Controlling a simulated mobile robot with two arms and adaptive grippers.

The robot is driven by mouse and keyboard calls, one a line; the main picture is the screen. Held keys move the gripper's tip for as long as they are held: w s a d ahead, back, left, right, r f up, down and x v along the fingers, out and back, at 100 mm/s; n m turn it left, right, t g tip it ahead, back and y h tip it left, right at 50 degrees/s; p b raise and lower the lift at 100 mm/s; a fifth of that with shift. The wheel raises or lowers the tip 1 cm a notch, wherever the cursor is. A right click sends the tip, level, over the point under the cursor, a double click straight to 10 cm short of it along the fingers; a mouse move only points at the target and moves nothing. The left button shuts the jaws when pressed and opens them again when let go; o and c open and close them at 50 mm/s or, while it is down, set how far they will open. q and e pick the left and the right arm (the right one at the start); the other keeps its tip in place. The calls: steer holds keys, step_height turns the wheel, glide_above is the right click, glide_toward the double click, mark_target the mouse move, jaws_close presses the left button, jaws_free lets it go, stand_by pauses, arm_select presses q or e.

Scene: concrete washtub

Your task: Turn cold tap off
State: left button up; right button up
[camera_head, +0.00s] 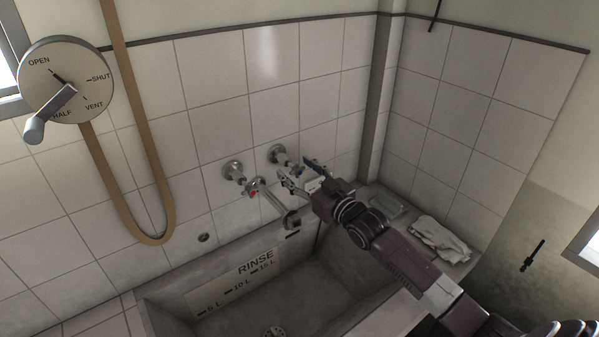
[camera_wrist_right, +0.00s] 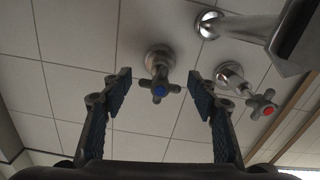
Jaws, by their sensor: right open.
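The cold tap is a cross-handled metal tap with a blue centre on the tiled wall. It shows in the right wrist view (camera_wrist_right: 159,88) and partly behind my gripper in the head view (camera_head: 280,156). My right gripper (camera_head: 298,173) is open and empty, close in front of the cold tap. In the right wrist view its two blue-padded fingers (camera_wrist_right: 163,97) stand either side of the handle, with gaps on both sides. Whether the fingertips reach the handle's depth I cannot tell. My left gripper is not in view.
The red-centred tap (camera_head: 248,186) is left of the cold tap in the head view. The spout (camera_head: 276,207) hangs over the concrete tub (camera_head: 160,310) beside my right gripper. A white cloth (camera_head: 440,240) lies on the ledge at right. A dial lever (camera_head: 50,112) is at far left.

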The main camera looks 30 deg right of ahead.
mark_target(299, 172)
steer(key=s+p, duration=0.2)
steer(key=s, duration=0.1)
steer(key=s+p, duration=0.1)
steer(key=s, duration=0.1)
steer(key=shift+d+r, duration=0.1)
steer(key=shift+d, duration=0.25)
steer(key=shift+s+d+p, duration=0.15)
steer(key=shift+s+p, duration=0.25)
steer(key=shift+s, duration=0.55)
